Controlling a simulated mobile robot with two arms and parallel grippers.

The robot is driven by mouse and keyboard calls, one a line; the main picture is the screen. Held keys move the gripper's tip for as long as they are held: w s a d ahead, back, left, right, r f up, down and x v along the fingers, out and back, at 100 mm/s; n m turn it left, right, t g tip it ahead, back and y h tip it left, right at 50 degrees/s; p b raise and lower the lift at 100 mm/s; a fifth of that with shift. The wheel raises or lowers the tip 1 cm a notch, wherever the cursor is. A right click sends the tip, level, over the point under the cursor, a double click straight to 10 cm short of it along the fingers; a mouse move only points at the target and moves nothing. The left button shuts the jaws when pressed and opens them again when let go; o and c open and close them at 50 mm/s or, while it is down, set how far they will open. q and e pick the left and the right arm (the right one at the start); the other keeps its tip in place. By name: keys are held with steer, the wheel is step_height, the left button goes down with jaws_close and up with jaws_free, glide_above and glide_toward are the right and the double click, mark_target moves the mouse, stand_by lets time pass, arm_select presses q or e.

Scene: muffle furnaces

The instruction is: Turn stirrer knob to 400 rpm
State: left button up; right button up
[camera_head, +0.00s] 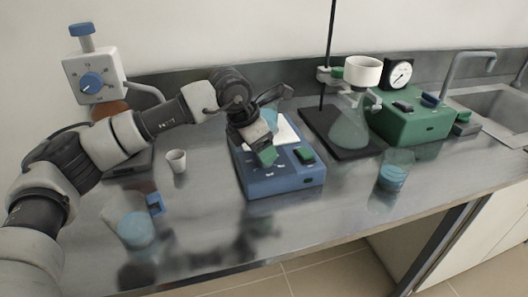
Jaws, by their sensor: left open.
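The blue stirrer (286,184) stands on the metal bench in the middle, with a white top plate (287,131). Its front panel has a dark green knob or switch (305,155) on the right and small white markings. A lighter green piece (268,155) shows at the left of the panel, right at the tip of my gripper; I cannot tell whether it is a knob or whether the fingers touch it. My left gripper (264,147) is open and points down over the panel's left part, hiding some of it. My right gripper is not in view.
A white cup (176,161) and a beaker of blue liquid (137,229) stand left. A white unit with a blue dial (92,83) is behind them. Right are a filter flask (349,128), a green pump (413,124), another beaker (393,177) and a sink (495,101). The front bench middle is clear.

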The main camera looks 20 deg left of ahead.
arm_select(q)
steer(key=x, duration=0.2)
steer(key=shift+d+f, duration=0.15)
steer(key=shift+f, duration=0.1)
steer(key=shift+w+f, duration=0.1)
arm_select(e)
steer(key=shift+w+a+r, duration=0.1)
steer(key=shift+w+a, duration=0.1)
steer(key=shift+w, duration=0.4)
arm_select(q)
steer(key=shift+c, duration=0.6)
steer(key=c, duration=0.8)
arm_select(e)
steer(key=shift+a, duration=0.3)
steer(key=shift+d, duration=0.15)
